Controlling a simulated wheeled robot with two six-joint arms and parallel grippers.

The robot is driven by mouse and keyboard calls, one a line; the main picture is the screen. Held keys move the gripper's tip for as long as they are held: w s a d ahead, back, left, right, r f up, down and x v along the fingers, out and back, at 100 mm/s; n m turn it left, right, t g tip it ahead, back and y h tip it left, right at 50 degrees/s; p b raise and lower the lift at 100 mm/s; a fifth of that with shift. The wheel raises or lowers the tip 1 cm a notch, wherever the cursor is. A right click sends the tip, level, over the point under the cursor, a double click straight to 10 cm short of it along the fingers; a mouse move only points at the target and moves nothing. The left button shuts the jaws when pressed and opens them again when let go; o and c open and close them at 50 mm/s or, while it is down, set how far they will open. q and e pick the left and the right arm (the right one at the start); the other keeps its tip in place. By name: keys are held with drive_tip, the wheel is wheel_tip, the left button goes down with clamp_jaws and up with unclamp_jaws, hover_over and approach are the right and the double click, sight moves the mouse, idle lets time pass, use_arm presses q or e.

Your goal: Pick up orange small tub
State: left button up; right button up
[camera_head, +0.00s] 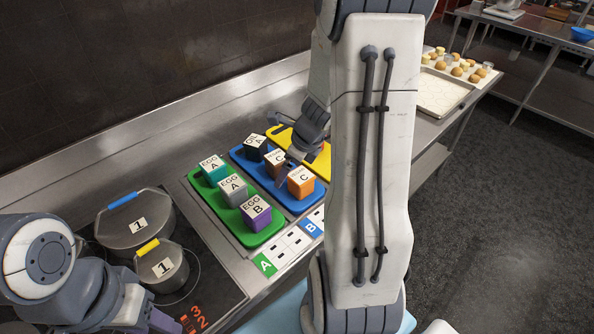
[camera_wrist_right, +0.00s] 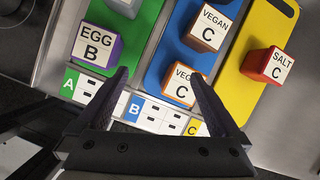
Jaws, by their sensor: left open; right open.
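An orange small tub (camera_head: 301,187) with a white lid reading C sits on the front part of the blue tray (camera_head: 262,183). In the right wrist view the same tub (camera_wrist_right: 181,101) shows a lid lettered C, partly cut off by a finger. My right gripper (camera_wrist_right: 160,76) is open, its fingertips on either side of the view toward this tub; I cannot tell their height above it. A browner tub lettered VEGAN C (camera_wrist_right: 207,42) stands behind it on the blue tray. My left gripper (camera_head: 160,322) is open and empty at the lower left, mostly cropped, away from the tubs.
A green tray (camera_head: 210,206) with EGG tubs lies left of the blue one. A yellow tray (camera_wrist_right: 262,25) with a red SALT tub (camera_wrist_right: 268,66) lies right. Lidded pots (camera_head: 136,222) stand on the hob at left. My right arm hides part of the counter.

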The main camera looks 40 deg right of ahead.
sight(301, 175)
drive_tip(key=d+m, duration=0.1)
drive_tip(key=s+d+m, duration=0.1)
drive_tip(key=d, duration=0.1)
drive_tip(key=d+m, duration=0.1)
drive_tip(key=d, duration=0.1)
drive_tip(key=shift+s+f+m+h, duration=0.25)
drive_tip(key=shift+m+h, duration=0.15)
drive_tip(key=x, duration=0.1)
drive_tip(key=b+x, duration=0.1)
drive_tip(key=x, duration=0.1)
drive_tip(key=b+x, duration=0.1)
drive_tip(key=shift+d+f, duration=0.35)
drive_tip(key=shift+f, duration=0.1)
drive_tip(key=b+x, duration=0.1)
drive_tip(key=x, duration=0.1)
drive_tip(key=b+x, duration=0.1)
drive_tip(key=x, duration=0.2)
drive_tip(key=shift+w+a+f, duration=0.2)
drive_tip(key=shift+w+a, duration=0.05)
drive_tip(key=shift+w, duration=0.1)
drive_tip(key=c, duration=1.5)
drive_tip(key=shift+r, duration=0.1)
drive_tip(key=shift+r, duration=0.1)
